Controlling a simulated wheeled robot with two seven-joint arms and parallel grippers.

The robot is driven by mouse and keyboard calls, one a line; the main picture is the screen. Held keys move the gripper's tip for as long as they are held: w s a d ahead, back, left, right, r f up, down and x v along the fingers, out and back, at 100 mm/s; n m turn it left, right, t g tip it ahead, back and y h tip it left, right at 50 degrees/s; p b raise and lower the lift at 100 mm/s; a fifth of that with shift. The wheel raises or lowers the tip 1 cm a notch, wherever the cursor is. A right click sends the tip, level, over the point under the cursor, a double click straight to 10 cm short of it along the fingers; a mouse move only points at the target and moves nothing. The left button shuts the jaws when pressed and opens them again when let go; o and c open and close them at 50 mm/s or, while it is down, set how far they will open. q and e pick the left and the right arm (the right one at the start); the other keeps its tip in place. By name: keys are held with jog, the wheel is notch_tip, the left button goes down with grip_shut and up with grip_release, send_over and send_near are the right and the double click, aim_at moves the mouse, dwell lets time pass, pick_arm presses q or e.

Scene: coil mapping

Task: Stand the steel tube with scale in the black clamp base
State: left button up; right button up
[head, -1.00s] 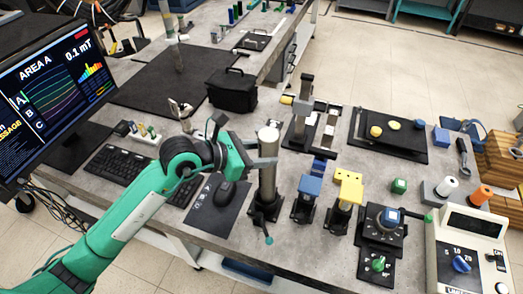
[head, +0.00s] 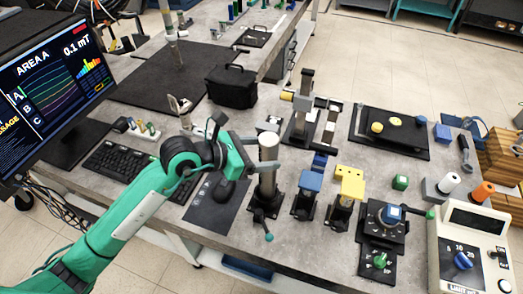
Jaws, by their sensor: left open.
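The steel tube (head: 268,172) stands upright, its lower end in the black clamp base (head: 263,212) near the front edge of the table. A clamp lever with a teal knob sticks out at the front of the base. The tube's scale marks are too small to make out. My left gripper (head: 257,154) is open, just left of the tube near its top. One finger reaches close to the tube's side; I cannot tell whether it touches. My right gripper is not in view.
A blue-topped holder (head: 307,186) and a yellow-topped holder (head: 349,188) stand right of the base. A black mouse (head: 223,190) on a dark pad and a keyboard (head: 118,162) lie to the left. A power-supply-like box (head: 465,250) stands at front right.

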pick_arm(q)
jog(key=b+v, duration=0.4)
jog(key=v, duration=0.9)
jog(key=shift+s+a+r, duration=0.15)
jog(key=shift+a+r, duration=0.05)
jog(key=shift+a, duration=0.1)
dwell(0.3)
